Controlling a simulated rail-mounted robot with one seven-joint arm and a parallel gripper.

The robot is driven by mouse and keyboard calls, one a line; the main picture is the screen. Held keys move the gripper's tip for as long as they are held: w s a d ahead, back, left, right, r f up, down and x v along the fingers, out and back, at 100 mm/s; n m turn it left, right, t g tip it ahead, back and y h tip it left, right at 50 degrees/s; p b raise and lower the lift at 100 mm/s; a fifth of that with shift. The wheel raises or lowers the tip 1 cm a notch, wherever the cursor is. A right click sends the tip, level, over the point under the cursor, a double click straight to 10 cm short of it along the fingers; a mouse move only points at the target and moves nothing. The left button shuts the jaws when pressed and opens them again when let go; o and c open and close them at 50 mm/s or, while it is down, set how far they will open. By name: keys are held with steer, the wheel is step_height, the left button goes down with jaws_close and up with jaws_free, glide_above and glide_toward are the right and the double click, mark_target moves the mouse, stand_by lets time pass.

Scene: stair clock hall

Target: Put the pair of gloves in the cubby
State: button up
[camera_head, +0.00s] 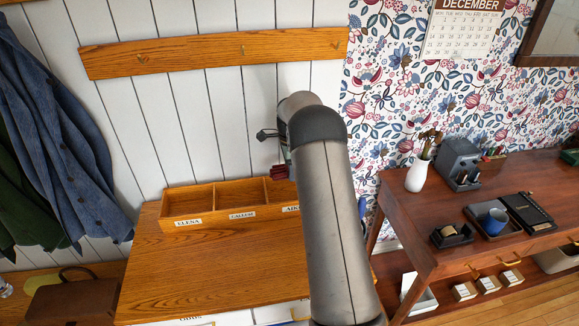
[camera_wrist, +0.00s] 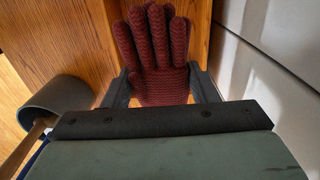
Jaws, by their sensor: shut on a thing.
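The pair of gloves (camera_wrist: 158,50) is dark red and knitted, fingers pointing up in the wrist view. My gripper (camera_wrist: 161,86) is shut on it near the cuff, a finger on each side. In the head view the gloves (camera_head: 279,172) show as a small dark red patch under my gripper (camera_head: 276,158), above the right part of the cubby. The cubby (camera_head: 216,218) is a low orange-wood box with open compartments and name labels, on a wooden top against the wall. The left label reads ELENA. My arm hides the cubby's right end, and whether the gloves touch it is unclear.
A wooden peg rail (camera_head: 205,52) runs along the white panelled wall above. The wooden top (camera_head: 200,270) before the cubby is clear.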

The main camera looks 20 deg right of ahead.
steer(key=shift+f+b, duration=3.2)
steer(key=shift+f, duration=2.5)
steer(key=o, duration=1)
steer(key=shift+o, duration=0.2)
steer(key=shift+r+p, duration=2.95)
steer(key=shift+r, duration=2.55)
